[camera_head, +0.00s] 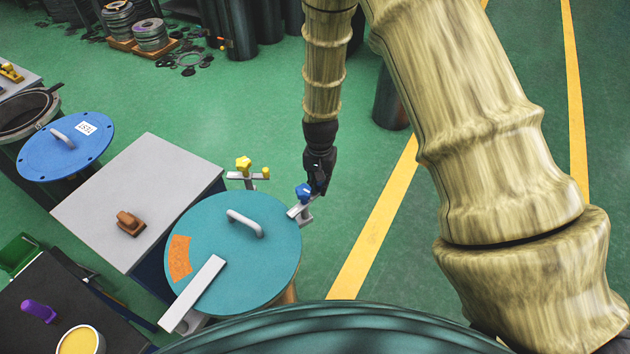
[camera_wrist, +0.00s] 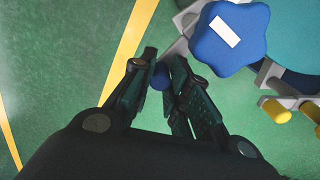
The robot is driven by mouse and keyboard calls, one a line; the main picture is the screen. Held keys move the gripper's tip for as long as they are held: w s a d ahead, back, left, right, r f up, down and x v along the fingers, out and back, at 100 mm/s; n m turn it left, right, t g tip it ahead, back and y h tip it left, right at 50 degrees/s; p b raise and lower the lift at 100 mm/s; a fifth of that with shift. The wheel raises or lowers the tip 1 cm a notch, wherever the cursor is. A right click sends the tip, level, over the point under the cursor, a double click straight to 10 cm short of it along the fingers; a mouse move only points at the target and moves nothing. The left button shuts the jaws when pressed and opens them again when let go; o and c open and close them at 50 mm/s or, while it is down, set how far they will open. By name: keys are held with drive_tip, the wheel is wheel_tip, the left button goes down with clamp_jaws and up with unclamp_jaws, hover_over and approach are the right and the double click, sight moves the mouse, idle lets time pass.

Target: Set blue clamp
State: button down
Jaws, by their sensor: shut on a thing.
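The blue clamp (camera_head: 300,212) is a pale metal bracket with a blue star knob, at the right rim of the round teal lid (camera_head: 265,270). In the wrist view the large blue star knob (camera_wrist: 215,55) shows a white rectangle on top. My gripper (camera_head: 318,184) points down at the clamp's outer end. In the wrist view my gripper (camera_wrist: 164,62) has its fingers on both sides of a small blue knob (camera_wrist: 160,77) of the clamp and is shut on it. The clamp's lower part is partly hidden by the fingers and star knob.
A yellow-knobbed clamp (camera_head: 243,166) stands at the lid's far rim. A pale bar (camera_head: 205,285) crosses the lid's near left side. The grey table (camera_head: 150,170) with a brown block (camera_head: 130,222) is left. A blue lid (camera_head: 75,155) lies beyond.

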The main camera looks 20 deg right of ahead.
drive_tip(key=shift+s+d+m, duration=0.2)
drive_tip(key=shift+s+m, duration=0.5)
drive_tip(key=shift+m, duration=0.6)
drive_tip(key=shift+f, duration=0.1)
drive_tip(key=c, duration=1.3)
unclamp_jaws()
wheel_tip(320, 180, up, 12)
drive_tip(key=shift+r, duration=0.1)
